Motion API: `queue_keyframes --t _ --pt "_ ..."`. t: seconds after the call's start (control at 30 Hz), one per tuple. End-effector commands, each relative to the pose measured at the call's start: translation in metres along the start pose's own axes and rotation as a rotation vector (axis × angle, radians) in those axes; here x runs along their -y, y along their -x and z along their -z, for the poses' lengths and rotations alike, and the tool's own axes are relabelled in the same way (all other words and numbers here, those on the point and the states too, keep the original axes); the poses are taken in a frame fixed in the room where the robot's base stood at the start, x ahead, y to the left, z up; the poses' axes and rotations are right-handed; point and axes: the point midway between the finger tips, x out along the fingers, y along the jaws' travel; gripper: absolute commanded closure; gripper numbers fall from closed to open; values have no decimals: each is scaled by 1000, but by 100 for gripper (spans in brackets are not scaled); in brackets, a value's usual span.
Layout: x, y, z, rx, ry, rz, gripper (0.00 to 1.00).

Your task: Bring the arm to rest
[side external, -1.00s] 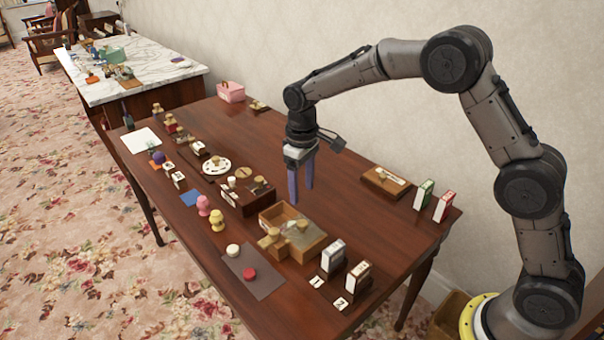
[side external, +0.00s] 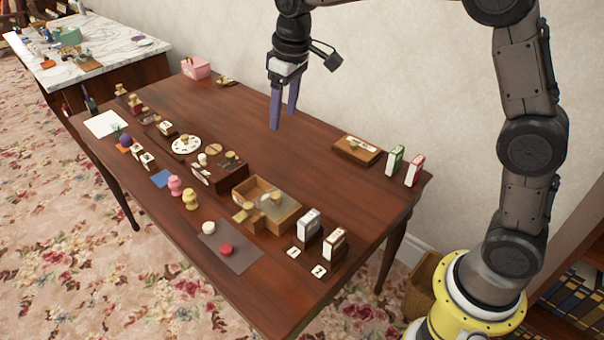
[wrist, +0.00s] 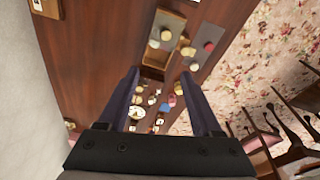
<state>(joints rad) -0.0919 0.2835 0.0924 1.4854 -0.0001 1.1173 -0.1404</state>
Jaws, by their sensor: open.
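My gripper (side external: 283,112) is open and empty, with its two blue-purple fingers pointing down. It hangs above the far part of the dark wooden table (side external: 330,215), apart from everything on it. In the wrist view the two fingers (wrist: 160,95) stand wide apart with nothing held between them, and table items show beyond them. My arm rises from its yellow base at the right, and its upper part runs out of the top of the side view.
An open wooden box (side external: 262,205) stands near the table's middle, with a dark box (side external: 218,178) to its left. Green (side external: 395,162) and red (side external: 414,170) small boxes stand at the right edge near a flat wooden block (side external: 357,150). A pink box (side external: 196,68) is far back.

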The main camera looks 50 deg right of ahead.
Motion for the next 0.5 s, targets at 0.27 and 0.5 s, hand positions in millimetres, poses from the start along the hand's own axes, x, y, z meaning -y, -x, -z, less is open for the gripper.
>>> queue_keyframes --t 0.27,0.5 --pt "-2 92 -88 -165 -57 -31 34" --pt "7 119 -179 -279 -114 -53 34"
